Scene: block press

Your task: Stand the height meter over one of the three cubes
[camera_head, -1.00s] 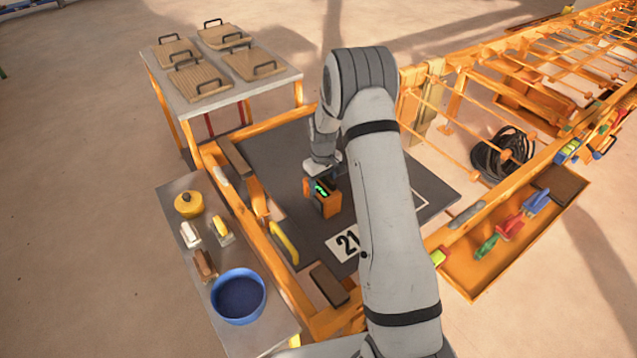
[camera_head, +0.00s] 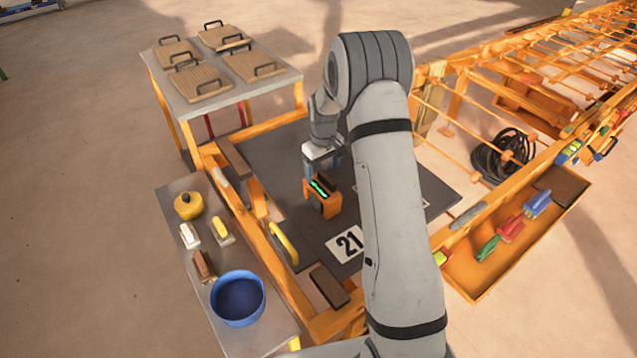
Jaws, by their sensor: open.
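The height meter (camera_head: 325,207) is an orange box with a dark top and a green lit display. It stands upright on the dark grey plate (camera_head: 277,150) in the middle of the press. My gripper (camera_head: 323,172) is open just above and behind the meter, its fingers pointing down. In this view the fingertips come close to the top of the meter, and I cannot tell whether they touch it. I see none of the three cubes. My arm covers the right part of the plate, and I cannot see what is under the meter.
At left, a side table (camera_head: 178,232) carries a blue bowl (camera_head: 238,298), a yellow pot (camera_head: 188,205) and hand tools. A table with wooden boards (camera_head: 255,62) stands behind. An orange tool tray (camera_head: 480,285) is at right.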

